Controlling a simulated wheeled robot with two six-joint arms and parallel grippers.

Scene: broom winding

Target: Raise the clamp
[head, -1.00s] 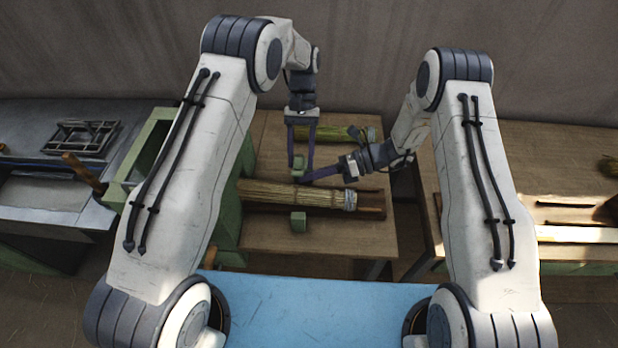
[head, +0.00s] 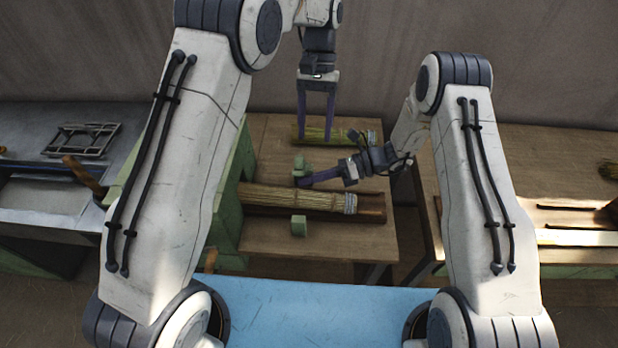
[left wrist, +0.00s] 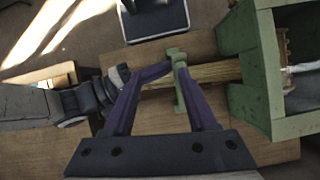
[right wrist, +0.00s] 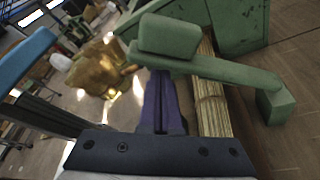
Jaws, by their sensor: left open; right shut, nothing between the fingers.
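The green clamp shows in the head view as a block at the far side of the straw bundle (head: 300,199) and a block on its near side (head: 299,227). In the right wrist view the clamp bar (right wrist: 225,73) crosses over the bundle, with a thick block at one end. My right gripper (head: 303,182) is shut, with its purple fingers close beside the far block. In the right wrist view the bar hides the fingertips, and contact cannot be told. My left gripper (head: 315,137) is open and empty, up and behind the clamp.
A second straw bundle (head: 345,134) lies at the back of the wooden table (head: 330,242). A green frame (head: 231,215) stands at the table's left. A wooden bench (head: 560,170) is at the right, and a grey bench with tools is at the left.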

